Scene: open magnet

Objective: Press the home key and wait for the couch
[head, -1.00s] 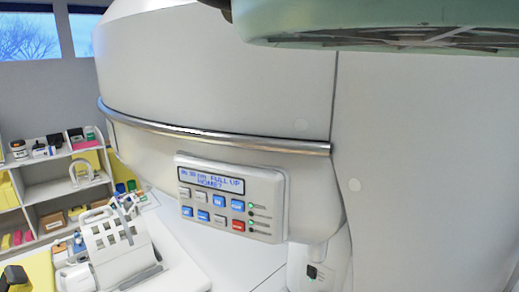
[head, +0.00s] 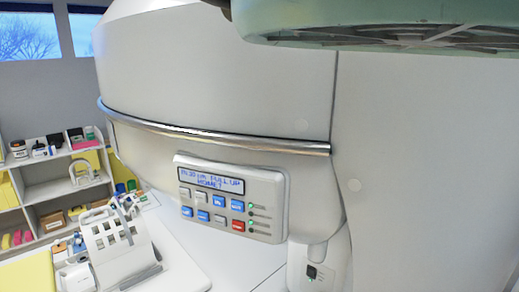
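A control panel (head: 230,198) with a lit display (head: 211,181) is on the white magnet's side, below a metal rail. The labels are too small to tell surely which key is home. My gripper is not in view.
A shelf unit (head: 42,191) with bottles, boxes and other small items stands at the left. A metal rail (head: 215,137) runs along the magnet above the panel. A small box with a dark switch (head: 312,271) is below right of the panel. Nothing covers the panel's front.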

